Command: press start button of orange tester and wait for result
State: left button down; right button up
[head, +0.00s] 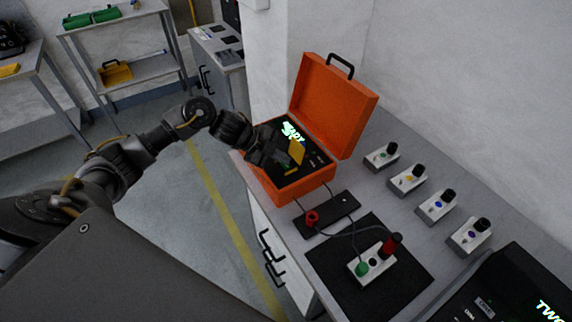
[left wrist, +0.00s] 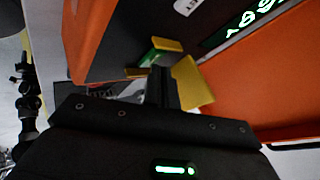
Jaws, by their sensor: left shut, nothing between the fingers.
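The orange tester (head: 335,105) stands open on the bench, with its lid raised and a dark panel inside. A lit display (head: 293,132) on the panel shows white-green text, partly covered and hard to read. My left gripper (head: 296,158) is shut and empty, over or at the panel; I cannot tell whether it touches. In the left wrist view, its yellow-edged fingers (left wrist: 163,80) are beside a green part (left wrist: 151,57), perhaps the start button, and the orange case wall (left wrist: 90,35). My right gripper is out of view.
A black mat (head: 405,285) holds a white block (head: 371,265) with a green and a red plug, with cables running towards the tester. Several white units with black knobs (head: 408,178) line the wall side. A dark device (head: 520,290) stands at the lower right.

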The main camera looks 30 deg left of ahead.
aim_at(282, 165)
pick_arm(q)
jog(key=shift+f, duration=0.35)
jog(key=shift+r, duration=0.1)
dwell(0.4)
jog(key=shift+r+p, duration=0.7)
jog(key=shift+r, duration=0.05)
jog(key=shift+r, duration=0.1)
notch_tip(282, 165, up, 5)
jog(key=p, duration=0.5)
jog(key=shift+f, duration=0.2)
dwell(0.4)
